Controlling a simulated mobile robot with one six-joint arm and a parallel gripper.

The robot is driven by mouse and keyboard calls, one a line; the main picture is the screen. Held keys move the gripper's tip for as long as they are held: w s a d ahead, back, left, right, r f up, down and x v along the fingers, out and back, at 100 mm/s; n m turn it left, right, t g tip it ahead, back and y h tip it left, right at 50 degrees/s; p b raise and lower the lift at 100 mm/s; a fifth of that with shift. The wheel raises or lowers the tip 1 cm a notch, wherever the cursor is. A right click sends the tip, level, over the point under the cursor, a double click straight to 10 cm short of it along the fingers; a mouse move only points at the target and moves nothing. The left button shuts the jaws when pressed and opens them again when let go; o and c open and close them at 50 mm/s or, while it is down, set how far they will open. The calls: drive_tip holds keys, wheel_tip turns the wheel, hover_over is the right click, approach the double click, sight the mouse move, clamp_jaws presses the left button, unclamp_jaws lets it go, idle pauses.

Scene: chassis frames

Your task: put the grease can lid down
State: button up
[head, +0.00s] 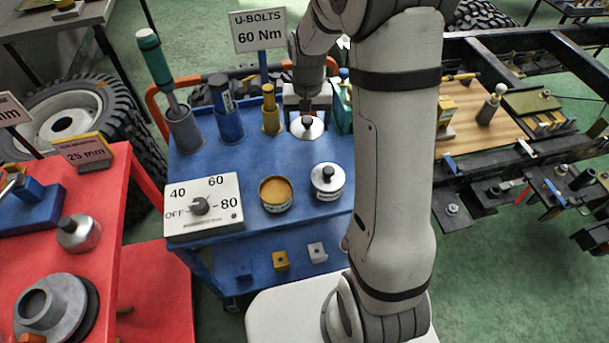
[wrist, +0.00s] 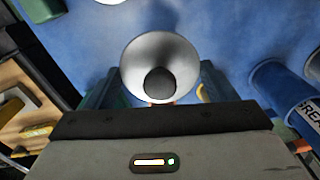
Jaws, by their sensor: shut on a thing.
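The grease can lid (head: 306,130) is a silver disc with a black knob, over the far part of the blue trolley top. My gripper (head: 308,108) is shut on it. In the wrist view the lid (wrist: 142,60) shows with its knob toward my gripper; the exact grip contact is hidden. I cannot tell whether the lid touches the trolley top. The open can (head: 275,194) with orange-brown grease stands upright near the trolley's middle. A similar can with its lid on (head: 328,182) stands to its right.
The trolley top (head: 240,158) is clear between the lid and the cans. A dial box (head: 203,208) is at its left. Holders with a green-handled tool (head: 155,58), a blue one (head: 227,115) and a yellow one (head: 270,110) line the back. A red bench (head: 95,240) is left.

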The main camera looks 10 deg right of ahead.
sight(308, 159)
drive_tip(key=shift+s+f+m+b, duration=0.35)
drive_tip(key=shift+f+m+b, duration=0.15)
drive_tip(key=shift+b, duration=1.4)
wheel_tip(308, 159, down, 10)
drive_tip(key=shift+r, duration=0.15)
drive_tip(key=o, duration=1)
drive_tip(key=shift+b, duration=0.3)
